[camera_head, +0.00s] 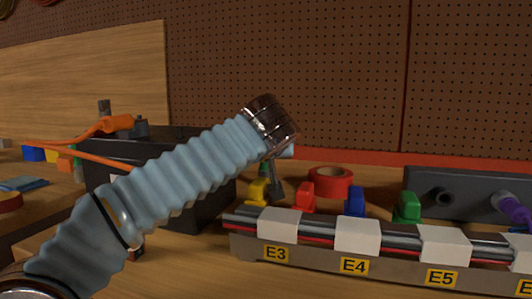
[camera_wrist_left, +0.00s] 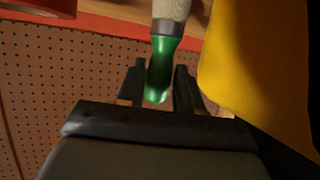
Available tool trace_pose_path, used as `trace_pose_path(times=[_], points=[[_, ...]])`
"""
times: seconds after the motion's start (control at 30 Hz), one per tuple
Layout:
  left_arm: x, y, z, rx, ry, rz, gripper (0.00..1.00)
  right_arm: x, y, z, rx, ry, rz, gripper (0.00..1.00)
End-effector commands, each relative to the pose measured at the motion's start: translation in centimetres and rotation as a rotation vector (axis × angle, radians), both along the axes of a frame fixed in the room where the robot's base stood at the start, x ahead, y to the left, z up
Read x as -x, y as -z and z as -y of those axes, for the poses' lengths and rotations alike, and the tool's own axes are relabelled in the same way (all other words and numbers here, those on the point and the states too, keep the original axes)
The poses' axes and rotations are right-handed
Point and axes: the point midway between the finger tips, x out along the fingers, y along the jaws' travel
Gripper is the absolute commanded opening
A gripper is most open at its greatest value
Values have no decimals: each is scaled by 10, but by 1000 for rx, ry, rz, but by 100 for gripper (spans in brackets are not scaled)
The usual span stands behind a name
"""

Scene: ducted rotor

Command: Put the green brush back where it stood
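The green brush shows in the left wrist view, its smooth green handle (camera_wrist_left: 160,68) between my left gripper's fingers (camera_wrist_left: 160,80). Both dark fingers lie close against the handle and look shut on it. A pale grey-beige part (camera_wrist_left: 171,12) of the brush reaches past the fingertips to the picture's top edge. In the head view my left gripper (camera_head: 276,181) points down behind the E3 end of the rail, beside a yellow block. My right gripper is not in view.
A long rail (camera_head: 340,262) with labels E3, E4 and E5 crosses the front. Yellow (camera_head: 257,191), red (camera_head: 305,198), blue (camera_head: 355,201) and green (camera_head: 407,207) blocks stand behind it. A red tape roll (camera_head: 331,181) and a grey box (camera_head: 458,193) stand farther back.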

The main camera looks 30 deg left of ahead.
Motion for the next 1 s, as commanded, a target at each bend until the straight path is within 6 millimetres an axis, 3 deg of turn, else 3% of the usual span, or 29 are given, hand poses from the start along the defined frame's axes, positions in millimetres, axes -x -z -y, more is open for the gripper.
trace_pose_path(times=[0.13, 0.47, 1.0], points=[[0, 0, 0, 0, 0, 0, 56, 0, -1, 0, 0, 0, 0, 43], [0, -6, 0, 0, 0, 0, 56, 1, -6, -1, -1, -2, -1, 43], [84, -44, 52, -1, 2, 1, 56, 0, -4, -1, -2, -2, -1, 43]])
